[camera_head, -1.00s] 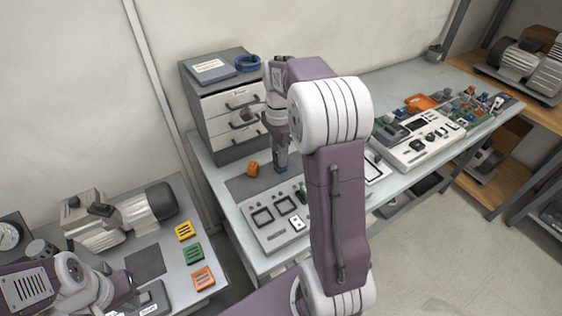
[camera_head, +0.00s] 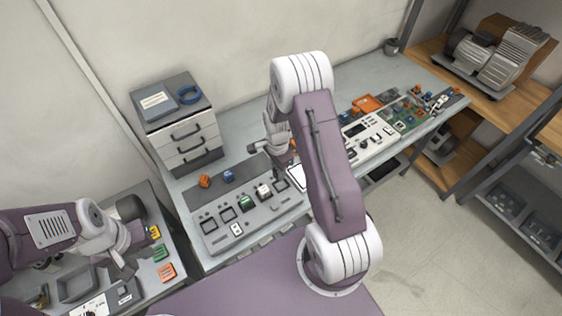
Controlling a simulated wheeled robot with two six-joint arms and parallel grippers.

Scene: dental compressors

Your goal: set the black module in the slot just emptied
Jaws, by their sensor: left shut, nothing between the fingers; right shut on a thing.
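The grey slotted panel (camera_head: 215,240) lies on the long bench. Its two left slots (camera_head: 218,218) look empty. A green module (camera_head: 246,204) and a white-faced module (camera_head: 264,192) sit further right in the row. My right gripper (camera_head: 284,172) is over the panel's right end, shut on a dark piece that I take as the black module; its outline is mostly hidden by the fingers. An orange block (camera_head: 204,181) and a blue block (camera_head: 228,176) lie on the dark mat behind the panel. My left gripper (camera_head: 128,262) is shut and empty above the left bench.
A drawer cabinet (camera_head: 180,135) with a blue coil on top stands behind the mat. A white device (camera_head: 368,142) and small parts fill the bench to the right. Yellow, green and orange modules (camera_head: 166,272) lie on the left bench. My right forearm hides part of the long bench.

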